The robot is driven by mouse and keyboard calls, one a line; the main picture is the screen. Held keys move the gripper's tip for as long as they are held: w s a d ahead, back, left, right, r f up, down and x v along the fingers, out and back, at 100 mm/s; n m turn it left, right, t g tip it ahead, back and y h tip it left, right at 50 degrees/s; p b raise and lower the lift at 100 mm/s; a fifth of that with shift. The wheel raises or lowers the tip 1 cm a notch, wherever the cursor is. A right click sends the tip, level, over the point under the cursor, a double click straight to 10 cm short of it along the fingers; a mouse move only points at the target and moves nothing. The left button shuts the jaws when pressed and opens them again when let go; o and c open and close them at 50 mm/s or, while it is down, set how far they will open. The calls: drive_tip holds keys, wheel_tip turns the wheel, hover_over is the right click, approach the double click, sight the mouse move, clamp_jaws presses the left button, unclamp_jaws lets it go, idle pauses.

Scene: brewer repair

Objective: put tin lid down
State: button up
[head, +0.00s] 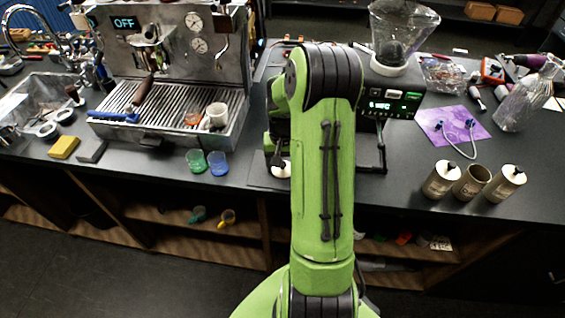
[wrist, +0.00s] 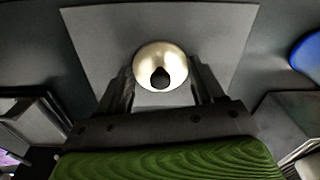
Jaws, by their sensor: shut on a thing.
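The tin lid (wrist: 160,55) is a pale, shiny round disc with a black knob. It also shows in the head view (head: 283,171), below my arm. My gripper (wrist: 161,82) is shut on it, with one finger on each side of the knob. The lid is over a flat dark grey square mat (wrist: 100,30) near the counter's front edge. I cannot tell whether it touches the mat. In the head view the middle tin (head: 471,183) is open-topped. The left tin (head: 441,181) and the right tin (head: 504,186) have lids with black knobs.
A blue cup (head: 218,164) and a green cup (head: 196,161) stand left of the mat, by the espresso machine (head: 170,60). A grinder (head: 390,75) stands behind my arm. A purple cloth (head: 455,125) lies behind the tins. The mat around the lid is bare.

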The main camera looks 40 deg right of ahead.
drive_tip(key=o, duration=1)
wheel_tip(320, 180, up, 12)
drive_tip(key=p, duration=0.2)
drive_tip(key=s+a+r+n+t+h, duration=0.2)
drive_tip(key=s+a+r+n, duration=0.2)
drive_tip(key=a+r, duration=0.75)
drive_tip(key=s+a+n+t+y, duration=0.2)
drive_tip(key=s+a+n+t, duration=0.1)
drive_tip(key=s+a, duration=0.8)
drive_tip(key=shift+s+a+n+t, duration=0.25)
drive_tip(key=shift+n+t, duration=0.05)
drive_tip(key=shift+n, duration=0.5)
drive_tip(key=shift+f, duration=0.1)
